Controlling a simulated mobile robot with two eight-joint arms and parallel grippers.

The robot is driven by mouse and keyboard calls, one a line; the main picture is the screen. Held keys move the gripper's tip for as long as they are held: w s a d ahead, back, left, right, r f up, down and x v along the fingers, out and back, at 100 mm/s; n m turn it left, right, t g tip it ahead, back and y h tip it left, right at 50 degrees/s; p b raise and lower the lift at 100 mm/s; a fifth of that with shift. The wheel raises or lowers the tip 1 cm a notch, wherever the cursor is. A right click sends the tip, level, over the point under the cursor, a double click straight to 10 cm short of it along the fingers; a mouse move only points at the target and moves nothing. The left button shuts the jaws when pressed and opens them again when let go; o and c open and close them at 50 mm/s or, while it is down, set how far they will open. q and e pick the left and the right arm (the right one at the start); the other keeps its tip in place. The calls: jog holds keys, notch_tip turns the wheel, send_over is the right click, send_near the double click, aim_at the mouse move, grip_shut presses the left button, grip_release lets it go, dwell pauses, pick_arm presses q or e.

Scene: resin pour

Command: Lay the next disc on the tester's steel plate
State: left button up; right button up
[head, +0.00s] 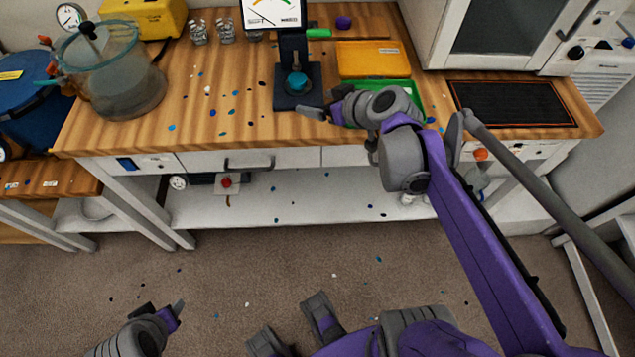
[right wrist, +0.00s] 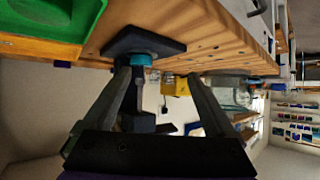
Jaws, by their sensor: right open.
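The tester stands on the wooden bench in the head view, with a dark base (head: 311,92) and a dial screen (head: 273,12) above. A teal round piece (head: 297,82) sits mid-base; I cannot tell whether it is a disc or part of the tester, and no bare steel shows. My right gripper (head: 322,104) is at the base's front right corner. In the right wrist view its fingers (right wrist: 162,82) are apart with nothing held, and the teal piece (right wrist: 140,60) shows beyond them. My left gripper (head: 160,310) is low at the left, cut by the frame edge, away from the bench.
A green tray (head: 402,91), partly behind my right arm, and an orange tray (head: 372,58) lie right of the tester. A black mat (head: 515,103) lies further right. A glass vessel (head: 118,80) and small jars (head: 226,30) stand left. Coloured specks dot the bench.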

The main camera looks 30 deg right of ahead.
jog(key=s+a+f+g, duration=0.3)
jog(key=s+a+f, duration=0.3)
jog(key=s, duration=0.3)
jog(key=s+a+f+g+h, duration=0.1)
jog(key=s+a+f+g, duration=0.2)
jog(key=s+a+f, duration=0.3)
jog(key=s+f, duration=0.1)
jog(key=s, duration=0.1)
jog(key=shift+s+a+m, duration=0.3)
jog(key=shift+s+a, duration=0.1)
